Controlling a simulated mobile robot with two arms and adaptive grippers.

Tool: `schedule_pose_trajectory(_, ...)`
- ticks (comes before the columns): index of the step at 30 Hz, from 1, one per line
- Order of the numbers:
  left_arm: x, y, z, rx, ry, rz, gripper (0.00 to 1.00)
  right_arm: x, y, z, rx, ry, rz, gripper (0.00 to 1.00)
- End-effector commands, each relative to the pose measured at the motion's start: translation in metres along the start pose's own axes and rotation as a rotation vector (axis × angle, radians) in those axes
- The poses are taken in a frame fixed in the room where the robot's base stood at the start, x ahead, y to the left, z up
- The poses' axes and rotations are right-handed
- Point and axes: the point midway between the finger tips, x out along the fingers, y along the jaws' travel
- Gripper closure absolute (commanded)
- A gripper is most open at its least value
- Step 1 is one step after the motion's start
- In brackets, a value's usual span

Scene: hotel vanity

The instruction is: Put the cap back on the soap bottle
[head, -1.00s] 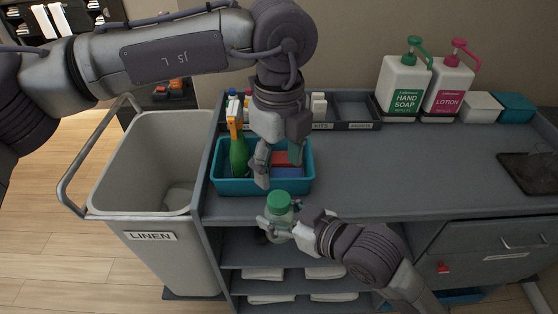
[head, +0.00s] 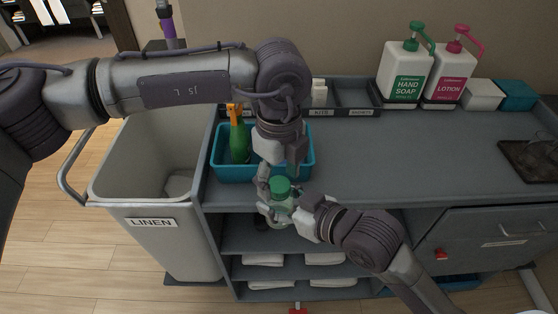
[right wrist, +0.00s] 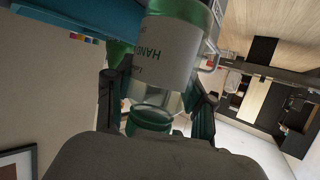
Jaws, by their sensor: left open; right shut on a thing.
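The small clear soap bottle (head: 279,212) is upright in my right gripper (head: 288,214), just in front of the cart's front edge. The green cap (head: 280,186) is on top of the bottle; whether it is fully seated I cannot tell. My left gripper (head: 277,181) points down, open, with its fingers on either side of the cap. Whether they touch it is unclear. In the right wrist view the bottle (right wrist: 165,50), with a white label reading HAND, is between the right fingers, and a green round part (right wrist: 150,121) shows near the palm.
Behind the grippers a teal bin (head: 233,173) holds a green spray bottle (head: 239,140). A linen hamper (head: 152,225) stands left. Hand soap (head: 405,75) and lotion (head: 447,80) pump bottles stand at the back. The cart top's middle (head: 400,160) is clear; shelves with towels lie below.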

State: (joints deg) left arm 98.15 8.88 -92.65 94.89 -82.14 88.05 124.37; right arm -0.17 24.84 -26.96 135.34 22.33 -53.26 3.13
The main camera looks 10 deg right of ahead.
Motion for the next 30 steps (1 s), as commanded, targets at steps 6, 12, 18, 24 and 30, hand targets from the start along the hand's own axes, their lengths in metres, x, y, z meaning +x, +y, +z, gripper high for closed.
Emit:
schedule_pose_trajectory(6, 0.0082, 0.0001, -0.0001, 0.001, -0.001, 0.000, 0.36, -0.0001, 0.0000, -0.0003, 0.000, 0.001, 0.000, 1.00)
schedule_pose_trajectory(12, 0.0082, 0.0000, -0.0001, 0.001, -0.001, 0.000, 0.36, -0.0001, 0.0000, -0.0003, 0.000, 0.001, 0.000, 1.00)
schedule_pose_trajectory(18, 0.0080, 0.0000, -0.0001, 0.001, -0.001, 0.000, 0.69, -0.0001, 0.0000, -0.0003, 0.000, 0.001, 0.000, 1.00)
schedule_pose_trajectory(24, 0.0079, -0.0001, -0.0001, 0.001, -0.001, 0.000, 0.99, -0.0001, -0.0001, -0.0003, 0.000, 0.001, 0.000, 1.00)
schedule_pose_trajectory(30, 0.0085, 0.0000, -0.0004, 0.152, 0.001, 0.000, 0.99, -0.0001, -0.0001, -0.0003, 0.000, 0.001, 0.000, 1.00)
